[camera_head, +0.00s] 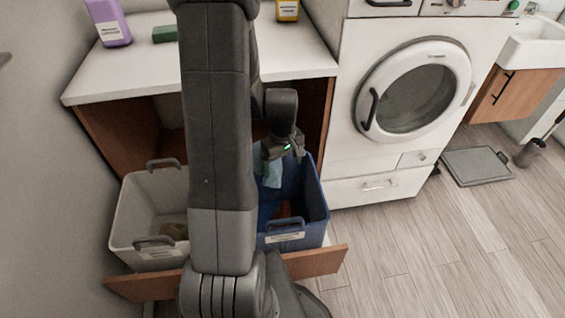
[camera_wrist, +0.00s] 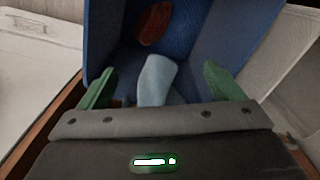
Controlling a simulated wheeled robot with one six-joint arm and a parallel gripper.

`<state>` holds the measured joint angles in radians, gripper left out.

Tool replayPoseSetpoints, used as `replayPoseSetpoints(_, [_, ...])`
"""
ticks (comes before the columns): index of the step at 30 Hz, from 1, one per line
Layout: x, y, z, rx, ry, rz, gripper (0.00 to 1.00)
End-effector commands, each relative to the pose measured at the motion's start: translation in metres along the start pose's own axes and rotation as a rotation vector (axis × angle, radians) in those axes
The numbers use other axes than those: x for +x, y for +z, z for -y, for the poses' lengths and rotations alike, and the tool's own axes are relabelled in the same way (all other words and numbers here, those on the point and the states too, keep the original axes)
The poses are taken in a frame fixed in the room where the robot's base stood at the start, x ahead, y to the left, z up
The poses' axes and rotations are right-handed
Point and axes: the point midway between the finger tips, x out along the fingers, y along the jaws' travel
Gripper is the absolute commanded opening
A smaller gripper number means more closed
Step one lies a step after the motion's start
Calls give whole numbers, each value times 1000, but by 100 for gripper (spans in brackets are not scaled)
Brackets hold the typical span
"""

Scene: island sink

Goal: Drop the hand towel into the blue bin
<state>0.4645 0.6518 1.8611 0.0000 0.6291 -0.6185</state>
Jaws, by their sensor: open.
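The light blue hand towel (camera_head: 271,174) is just below my gripper (camera_head: 284,150), at the mouth of the blue bin (camera_head: 314,200). In the wrist view the towel (camera_wrist: 155,78) shows between my two green fingers, which are spread wide apart, with the inside of the bin (camera_wrist: 215,35) beyond it. My gripper is open above the bin. I cannot tell whether the towel still touches a finger or hangs free. Its lower end is hard to make out in the head view. A reddish-brown item (camera_head: 284,209) lies inside the bin.
A light grey bin (camera_head: 130,215) stands left of the blue one, both on a pulled-out wooden drawer (camera_head: 318,262). A white countertop (camera_head: 130,68) with bottles is behind. A white washing machine (camera_head: 350,150) stands at right. The wood floor at right is mostly clear.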

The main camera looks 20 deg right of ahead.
Motion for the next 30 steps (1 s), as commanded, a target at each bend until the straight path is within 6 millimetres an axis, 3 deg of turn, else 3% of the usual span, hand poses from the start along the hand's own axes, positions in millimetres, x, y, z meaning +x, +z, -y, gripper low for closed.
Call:
replayPoseSetpoints(4, [-5,0,0,0,1,-1,87])
replayPoseSetpoints(8, [-22,-1,0,0,2,-3,87])
replayPoseSetpoints(21, [-116,-1,0,0,3,-4,87])
replayPoseSetpoints(30, [-138,0,0,0,0,0,87])
